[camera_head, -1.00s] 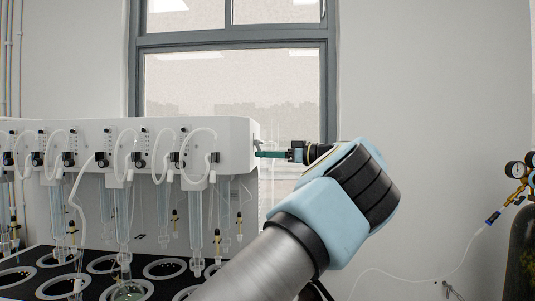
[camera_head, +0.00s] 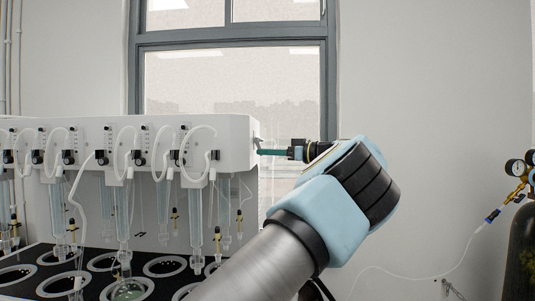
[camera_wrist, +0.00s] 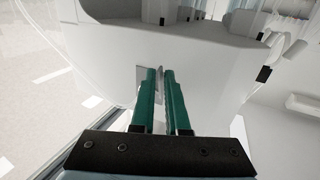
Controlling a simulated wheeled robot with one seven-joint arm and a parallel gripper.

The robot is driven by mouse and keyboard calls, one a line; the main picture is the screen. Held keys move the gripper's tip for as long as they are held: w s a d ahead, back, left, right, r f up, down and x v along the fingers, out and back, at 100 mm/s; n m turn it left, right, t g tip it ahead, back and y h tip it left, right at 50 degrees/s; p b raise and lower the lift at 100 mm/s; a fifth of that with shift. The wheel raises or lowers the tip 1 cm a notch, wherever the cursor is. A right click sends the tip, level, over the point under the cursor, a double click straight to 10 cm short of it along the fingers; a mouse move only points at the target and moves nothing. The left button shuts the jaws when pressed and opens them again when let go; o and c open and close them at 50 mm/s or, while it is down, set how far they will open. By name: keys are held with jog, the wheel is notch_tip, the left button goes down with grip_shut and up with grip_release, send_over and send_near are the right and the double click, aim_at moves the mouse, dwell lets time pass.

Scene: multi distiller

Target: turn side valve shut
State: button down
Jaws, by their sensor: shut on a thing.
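The white distiller unit (camera_head: 225,135) runs in from the left, and its right end faces my gripper (camera_head: 259,152). The side valve is a small grey piece (camera_wrist: 160,78) on that end face. My gripper's two green fingers reach it from the right, and in the wrist view the fingertips (camera_wrist: 160,71) are close together on either side of it. The gripper is shut on the valve. The fingers hide most of the valve, so its angle is hard to tell.
Glass tubes and looped hoses hang along the distiller's front, above a black rack with round holes (camera_head: 45,256). A gas cylinder (camera_head: 520,245) with gauges stands at the far right. A window is behind.

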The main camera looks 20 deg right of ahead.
jog(key=b, duration=0.2)
jog(key=t+b, duration=0.1)
jog(key=b, duration=0.1)
jog(key=shift+w+a+f, duration=0.1)
jog(key=shift+a+f, duration=0.1)
jog(key=shift+f, duration=0.2)
jog(key=shift+r+y, duration=0.2)
jog(key=shift+y, duration=0.2)
jog(key=c, duration=0.9)
grip_release()
jog(key=shift+c, duration=0.2)
